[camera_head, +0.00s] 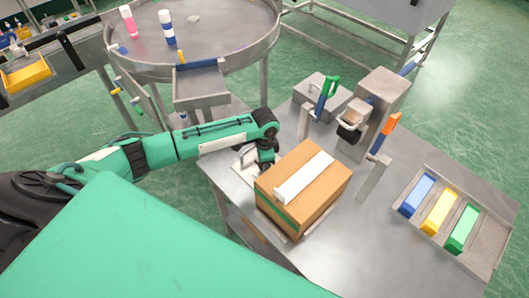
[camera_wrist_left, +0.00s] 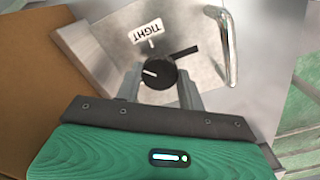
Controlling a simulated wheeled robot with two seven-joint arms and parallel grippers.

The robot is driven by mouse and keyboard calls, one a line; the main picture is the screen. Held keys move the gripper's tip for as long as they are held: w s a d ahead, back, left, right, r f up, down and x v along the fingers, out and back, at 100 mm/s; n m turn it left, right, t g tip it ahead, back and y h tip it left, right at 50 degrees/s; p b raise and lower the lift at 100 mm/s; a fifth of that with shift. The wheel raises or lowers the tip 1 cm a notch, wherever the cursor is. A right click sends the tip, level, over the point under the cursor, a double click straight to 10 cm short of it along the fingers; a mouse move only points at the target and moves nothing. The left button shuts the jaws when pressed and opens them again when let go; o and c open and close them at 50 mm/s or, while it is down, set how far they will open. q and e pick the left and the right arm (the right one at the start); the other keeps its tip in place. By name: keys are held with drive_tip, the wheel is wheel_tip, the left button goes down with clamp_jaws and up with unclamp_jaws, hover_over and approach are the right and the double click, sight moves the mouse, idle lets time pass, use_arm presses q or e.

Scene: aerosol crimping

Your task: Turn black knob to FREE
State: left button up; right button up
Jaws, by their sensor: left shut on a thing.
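The black knob (camera_wrist_left: 158,73) sits on a metal plate (camera_wrist_left: 194,77) in the left wrist view. A white label reading TIGHT (camera_wrist_left: 150,29) is above it in that view. The white mark on the knob points to the left, not at the TIGHT label. A dark bar (camera_wrist_left: 185,50) lies at the knob's upper right; no word is readable on it. My left gripper (camera_wrist_left: 160,82) has one finger on each side of the knob and is shut on it. In the head view my left gripper (camera_head: 266,163) is beside the cardboard box and hides the knob. My right gripper is not in view.
A cardboard box (camera_head: 321,192) stands close to my left gripper. A metal handle (camera_wrist_left: 231,45) is right of the knob. Levers with green (camera_head: 327,91) and orange (camera_head: 386,132) grips stand behind. A tray (camera_head: 489,252) holds coloured blocks at the right.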

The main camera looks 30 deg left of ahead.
use_arm(q)
drive_tip(key=n+p, duration=0.3)
drive_tip(key=p, duration=0.1)
drive_tip(key=n+p, duration=0.2)
drive_tip(key=shift+d+r+n, duration=0.1)
drive_tip(key=shift+r+n, duration=0.15)
drive_tip(key=shift+n, duration=0.05)
drive_tip(key=shift+f+n+p, duration=0.15)
drive_tip(key=shift+n+p, duration=1.45)
drive_tip(key=shift+n, duration=0.2)
drive_tip(key=o, duration=1)
drive_tip(key=shift+r+b, duration=1.6)
drive_tip(key=shift+r, duration=5.25)
drive_tip(key=shift+f, duration=0.1)
